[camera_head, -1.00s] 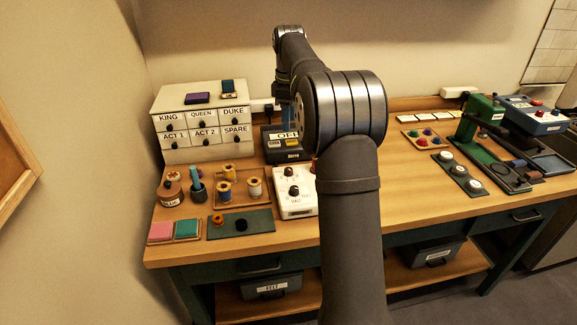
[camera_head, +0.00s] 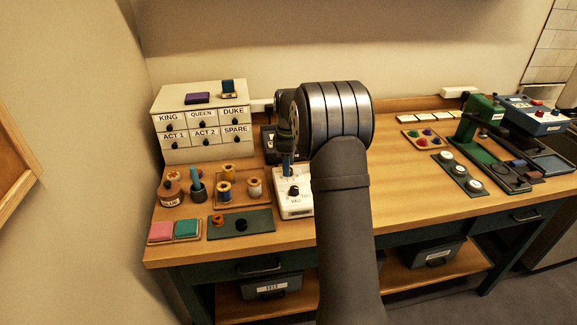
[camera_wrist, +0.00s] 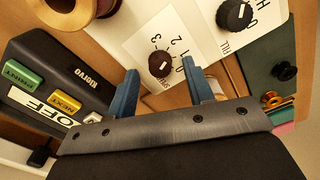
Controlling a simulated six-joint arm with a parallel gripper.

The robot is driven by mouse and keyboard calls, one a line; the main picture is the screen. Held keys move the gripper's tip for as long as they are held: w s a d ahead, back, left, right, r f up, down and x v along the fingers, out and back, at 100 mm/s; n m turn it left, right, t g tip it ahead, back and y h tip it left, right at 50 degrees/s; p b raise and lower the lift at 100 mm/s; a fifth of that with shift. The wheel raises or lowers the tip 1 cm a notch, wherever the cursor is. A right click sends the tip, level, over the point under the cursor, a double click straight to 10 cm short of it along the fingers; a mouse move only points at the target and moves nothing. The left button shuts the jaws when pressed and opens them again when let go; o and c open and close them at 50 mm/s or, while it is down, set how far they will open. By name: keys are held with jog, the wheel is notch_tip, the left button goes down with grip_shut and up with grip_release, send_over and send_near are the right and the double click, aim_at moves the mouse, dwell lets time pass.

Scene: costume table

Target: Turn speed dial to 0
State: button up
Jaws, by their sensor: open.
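In the wrist view the speed dial (camera_wrist: 161,64) is a small dark brown round knob on a white panel, with numbers including 1, 2 and 3 around it. A small light mark shows on its face; I cannot tell exactly which number it points at. My gripper (camera_wrist: 157,70) is open, its two blue fingers on either side of the dial in the picture, with a gap on both sides. No contact is visible. In the head view my gripper (camera_head: 287,170) points down over the rear part of the white control box (camera_head: 294,207) and hides the speed dial there.
A larger black knob (camera_wrist: 234,15) is on the same box. A dark box with coloured buttons and an OFF sign (camera_wrist: 35,105) stands close by. A tray of thread spools (camera_head: 240,202) lies left of the control box, and a green mat (camera_head: 256,222) in front.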

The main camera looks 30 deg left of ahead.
jog(key=shift+f, duration=0.6)
jog(key=c, duration=1)
